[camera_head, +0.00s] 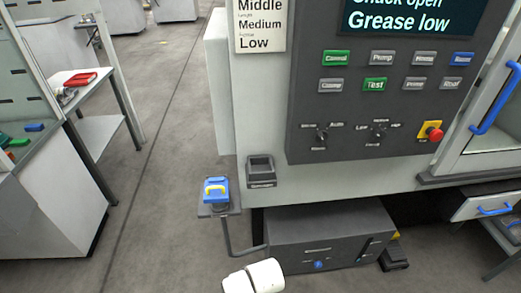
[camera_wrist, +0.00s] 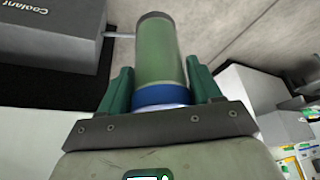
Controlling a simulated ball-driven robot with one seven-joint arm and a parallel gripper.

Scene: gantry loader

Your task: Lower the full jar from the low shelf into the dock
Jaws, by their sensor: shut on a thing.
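My gripper (camera_wrist: 160,95) shows in the wrist view, its green fingers shut around a jar (camera_wrist: 160,50). The jar is a see-through green cylinder with a dark end and a blue band at the end between the fingers. It looks filled with green along its length. In the head view my gripper and the jar are out of sight. A dark open pocket (camera_head: 261,170) with a label is on the machine's front. I cannot tell which is the dock.
The machine's control panel (camera_head: 380,90) has buttons, knobs and a red stop button (camera_head: 432,131). A screen (camera_head: 412,16) reads "Grease low". A dark coolant box (camera_head: 330,237) stands below. A workbench (camera_head: 50,190) is at left, with clear floor between.

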